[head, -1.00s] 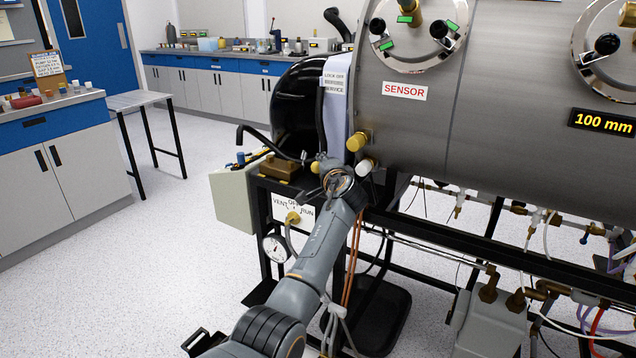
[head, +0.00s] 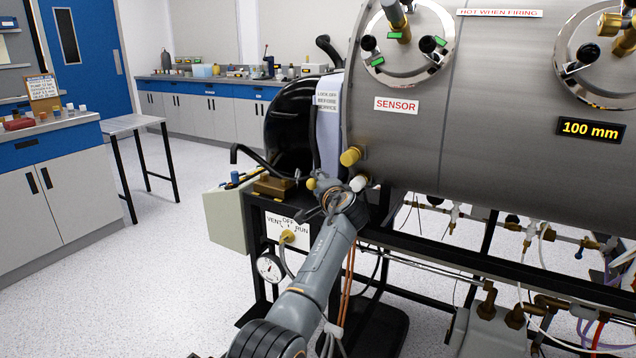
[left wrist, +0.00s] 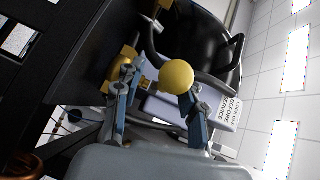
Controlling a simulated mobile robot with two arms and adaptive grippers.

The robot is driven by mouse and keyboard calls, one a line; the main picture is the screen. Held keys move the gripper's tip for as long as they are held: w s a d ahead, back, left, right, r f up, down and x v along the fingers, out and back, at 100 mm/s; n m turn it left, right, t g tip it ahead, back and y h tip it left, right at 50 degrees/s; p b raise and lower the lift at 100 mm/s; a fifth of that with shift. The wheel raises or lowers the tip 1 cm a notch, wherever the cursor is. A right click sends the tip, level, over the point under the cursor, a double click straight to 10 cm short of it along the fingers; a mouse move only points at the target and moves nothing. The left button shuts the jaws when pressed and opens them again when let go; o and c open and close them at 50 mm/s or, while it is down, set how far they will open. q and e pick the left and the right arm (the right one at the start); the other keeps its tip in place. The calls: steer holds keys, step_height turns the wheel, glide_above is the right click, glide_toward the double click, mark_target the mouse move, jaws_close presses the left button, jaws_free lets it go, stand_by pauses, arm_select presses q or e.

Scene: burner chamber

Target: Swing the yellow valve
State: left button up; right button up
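A yellow ball-shaped knob (head: 311,184) sits at the front left of the chamber; in the left wrist view the yellow ball (left wrist: 176,74) appears large, between and beyond my fingers. A yellow handle (head: 288,237) is on the white VENT/OFF/RUN plate (head: 274,226), below and left of my gripper. I cannot tell for certain which yellow part is the task's valve. My left gripper (head: 324,195) is beside the ball knob; in the left wrist view its fingers (left wrist: 160,104) are spread apart. Contact with the ball is unclear. My right gripper is out of view.
The steel chamber (head: 480,125) with a yellow cap (head: 350,157) and a white cap (head: 358,183) is close on the right. The black frame (head: 450,258) carries pipes below. A gauge (head: 269,267) hangs under the plate. Floor (head: 120,290) at left is clear.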

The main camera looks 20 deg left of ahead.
arm_select(q)
steer(key=shift+a+r, duration=0.1)
steer(key=shift+r, duration=0.2)
steer(key=v, duration=1.2)
steer(key=shift+f, duration=0.15)
